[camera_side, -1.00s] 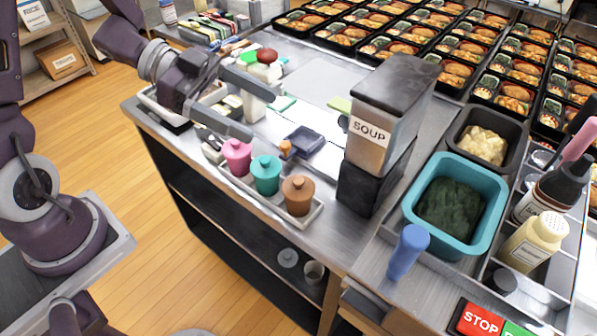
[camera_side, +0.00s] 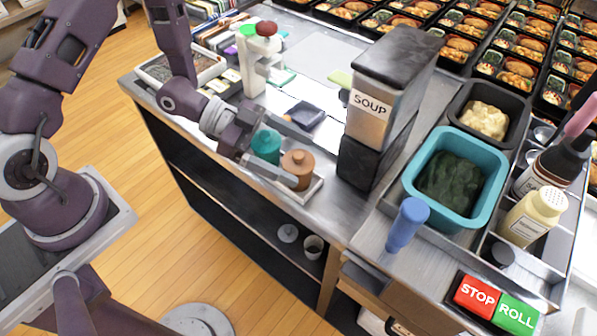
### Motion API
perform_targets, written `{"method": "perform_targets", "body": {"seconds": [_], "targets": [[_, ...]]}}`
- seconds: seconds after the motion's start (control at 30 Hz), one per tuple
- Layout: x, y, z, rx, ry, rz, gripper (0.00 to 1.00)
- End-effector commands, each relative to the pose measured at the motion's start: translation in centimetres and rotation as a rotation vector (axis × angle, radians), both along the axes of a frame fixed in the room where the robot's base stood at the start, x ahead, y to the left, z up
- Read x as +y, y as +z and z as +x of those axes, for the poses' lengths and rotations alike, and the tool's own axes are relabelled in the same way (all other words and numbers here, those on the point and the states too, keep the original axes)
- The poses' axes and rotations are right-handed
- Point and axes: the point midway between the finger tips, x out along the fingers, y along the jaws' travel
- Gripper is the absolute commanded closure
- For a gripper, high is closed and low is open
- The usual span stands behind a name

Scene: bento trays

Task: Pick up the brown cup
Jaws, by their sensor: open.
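The brown cup (camera_side: 297,166) has a lid with a knob and stands upright at the right end of a small light tray (camera_side: 312,190). The teal cup (camera_side: 266,146) stands just left of it. My gripper (camera_side: 304,161) is open and reaches in from the left, low over the tray. One finger lies behind the two cups and the other in front. The brown cup appears between the fingertips; I cannot tell whether they touch it. The pink cup is hidden behind my gripper.
The soup dispenser (camera_side: 378,110) stands close right of the tray. A dark square dish (camera_side: 305,114) lies behind the cups. A teal tub (camera_side: 479,215) and a blue-handled tool (camera_side: 407,225) are farther right. The counter's front edge is close below the tray.

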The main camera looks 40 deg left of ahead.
Motion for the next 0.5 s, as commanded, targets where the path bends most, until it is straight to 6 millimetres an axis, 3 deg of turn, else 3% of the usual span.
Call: {"method": "perform_targets", "body": {"seconds": [0.07, 0.4, 0.5], "targets": [[0.03, 0.02, 0.0, 0.0, 0.0, 0.0, 0.18], [0.05, 0.04, -0.01, 0.001, 0.0, 0.0, 0.85], [0.05, 0.05, -0.01, 0.0, 0.0, 0.0, 1.0]]}}
